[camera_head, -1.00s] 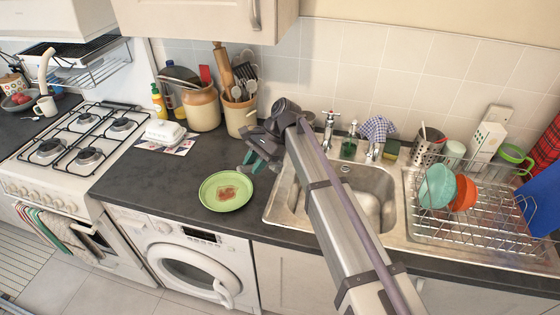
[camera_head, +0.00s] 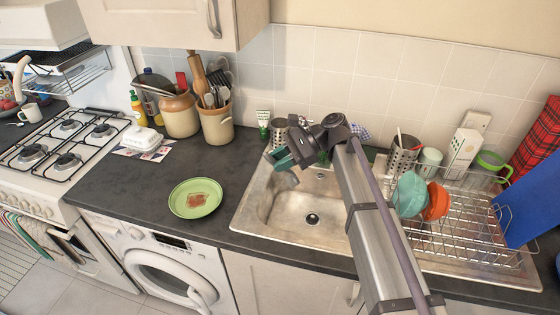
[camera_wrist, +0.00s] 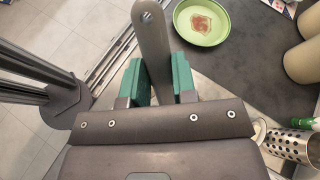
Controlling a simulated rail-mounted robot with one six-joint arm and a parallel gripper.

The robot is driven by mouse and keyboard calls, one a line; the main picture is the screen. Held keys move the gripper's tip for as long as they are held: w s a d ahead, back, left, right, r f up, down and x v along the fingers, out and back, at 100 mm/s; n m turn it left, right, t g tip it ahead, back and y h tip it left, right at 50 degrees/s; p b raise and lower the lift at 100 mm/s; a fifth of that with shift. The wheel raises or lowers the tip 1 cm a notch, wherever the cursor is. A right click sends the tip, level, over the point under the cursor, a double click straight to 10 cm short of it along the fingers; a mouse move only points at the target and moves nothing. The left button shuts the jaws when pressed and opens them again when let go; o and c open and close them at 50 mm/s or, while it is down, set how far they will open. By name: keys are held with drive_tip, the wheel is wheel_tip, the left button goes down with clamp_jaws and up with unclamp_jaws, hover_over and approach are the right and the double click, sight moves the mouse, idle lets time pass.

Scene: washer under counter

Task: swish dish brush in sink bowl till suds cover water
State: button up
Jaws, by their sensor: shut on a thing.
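My gripper (camera_head: 284,158) is over the back left part of the sink bowl (camera_head: 285,222) in the head view. In the wrist view its green fingers (camera_wrist: 158,82) are shut on a flat grey handle with a hole in its end, which I take as the dish brush (camera_wrist: 150,42). The brush head is not visible. The steel bowl shows its floor and drain. I see no suds and cannot tell whether clear water is in it. My arm hides the bowl's right side.
A green plate (camera_head: 195,198) lies on the counter left of the sink. A tube (camera_head: 263,122) and a perforated steel cup (camera_head: 279,132) stand behind the bowl. The dish rack (camera_head: 455,215) with bowls is at the right.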

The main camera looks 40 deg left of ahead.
wheel_tip(320, 180, down, 22)
drive_tip(key=b, duration=2.1)
drive_tip(key=w+d, duration=0.6)
drive_tip(key=d, duration=0.6)
drive_tip(key=shift+d, duration=0.35)
drive_tip(key=s+a, duration=0.6)
drive_tip(key=a, duration=0.6)
drive_tip(key=shift+a, duration=0.4)
drive_tip(key=shift+d, duration=0.1)
